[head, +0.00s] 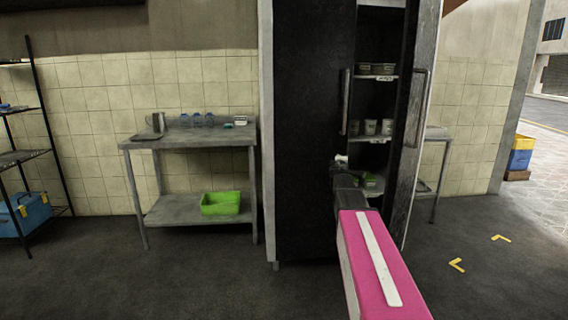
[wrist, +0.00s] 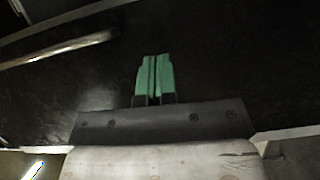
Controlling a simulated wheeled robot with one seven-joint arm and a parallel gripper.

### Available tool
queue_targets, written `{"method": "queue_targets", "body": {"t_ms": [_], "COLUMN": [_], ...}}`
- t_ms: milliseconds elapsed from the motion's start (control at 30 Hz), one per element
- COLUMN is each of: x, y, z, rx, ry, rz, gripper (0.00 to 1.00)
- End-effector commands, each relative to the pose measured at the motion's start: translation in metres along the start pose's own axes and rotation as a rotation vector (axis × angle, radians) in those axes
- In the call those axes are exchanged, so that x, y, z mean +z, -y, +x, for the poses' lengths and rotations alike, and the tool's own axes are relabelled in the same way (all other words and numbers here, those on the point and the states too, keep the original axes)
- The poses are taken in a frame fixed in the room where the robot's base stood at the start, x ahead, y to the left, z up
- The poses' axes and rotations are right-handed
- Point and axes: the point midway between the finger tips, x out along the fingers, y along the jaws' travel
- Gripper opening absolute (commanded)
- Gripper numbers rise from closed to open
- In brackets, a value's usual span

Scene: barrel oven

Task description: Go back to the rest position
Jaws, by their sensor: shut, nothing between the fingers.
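My gripper (wrist: 154,58) shows in the wrist view with its two green fingers side by side and shut, nothing between them. Behind it in that view is the dark surface of the cabinet (wrist: 230,70), with a pale handle bar (wrist: 70,46) to the left. In the head view my pink arm reaches up toward the tall dark cabinet (head: 310,130). The end of my arm is in front of the cabinet's open part, low down near its shelves. I cannot tell from these views whether it touches the cabinet.
The cabinet's right door (head: 420,120) stands open, showing shelves with several containers (head: 370,127). A metal table (head: 190,140) stands left with a green bin (head: 220,203) on its lower shelf. A blue box (head: 28,214) is far left. Floor (head: 190,285) in front is clear.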

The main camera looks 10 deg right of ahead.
Motion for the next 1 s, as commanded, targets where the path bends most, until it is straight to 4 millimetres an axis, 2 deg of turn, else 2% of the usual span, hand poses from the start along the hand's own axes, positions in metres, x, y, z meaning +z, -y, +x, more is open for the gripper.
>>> {"method": "queue_targets", "body": {"t_ms": [167,367,467,667,800,900,1000], "x": [0.007,0.019,0.021,0.016,0.003,-0.009,-0.02], "y": [0.037,0.107,0.147,0.227,0.272,0.294,0.307], "z": [-0.039,-0.104,-0.145,-0.242,-0.32,-0.371,-0.412], "rx": [-0.064,-0.227,-0.344,-0.635,-0.876,-1.043,-1.182], "ry": [0.105,0.299,0.406,0.615,0.746,0.821,0.873], "rz": [0.156,0.391,0.502,0.687,0.782,0.83,0.86], "gripper": [0.0,0.0,0.0,0.0,0.0,0.0,0.0]}}
